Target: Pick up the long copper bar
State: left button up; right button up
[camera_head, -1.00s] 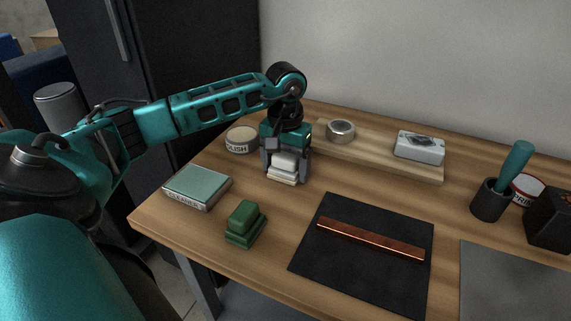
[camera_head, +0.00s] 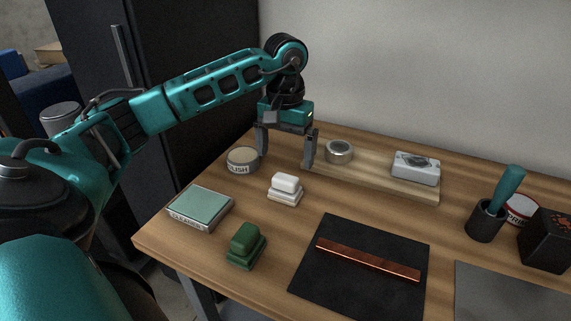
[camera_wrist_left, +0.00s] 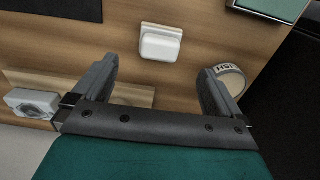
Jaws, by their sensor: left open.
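The long copper bar (camera_head: 368,260) lies flat on a black mat (camera_head: 330,287) at the front middle of the table in the head view. My left gripper (camera_head: 286,160) is open and empty above the back of the table, to the left of and behind the bar. In the left wrist view its two fingers (camera_wrist_left: 158,85) are spread wide. A white block (camera_head: 285,188) stands on the table in front of it and also shows in the left wrist view (camera_wrist_left: 161,43). The bar does not show in the left wrist view. My right gripper is not in view.
A green block (camera_head: 245,243), a cleaner box (camera_head: 200,206) and a polish tin (camera_head: 242,159) stand at left. A wooden board (camera_head: 375,182) carries a round metal tin (camera_head: 339,150) and a grey-white box (camera_head: 415,167). A dark cup (camera_head: 486,222) and black box (camera_head: 547,240) stand at right.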

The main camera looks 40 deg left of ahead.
aim_at(401, 272)
jog(key=k, duration=1)
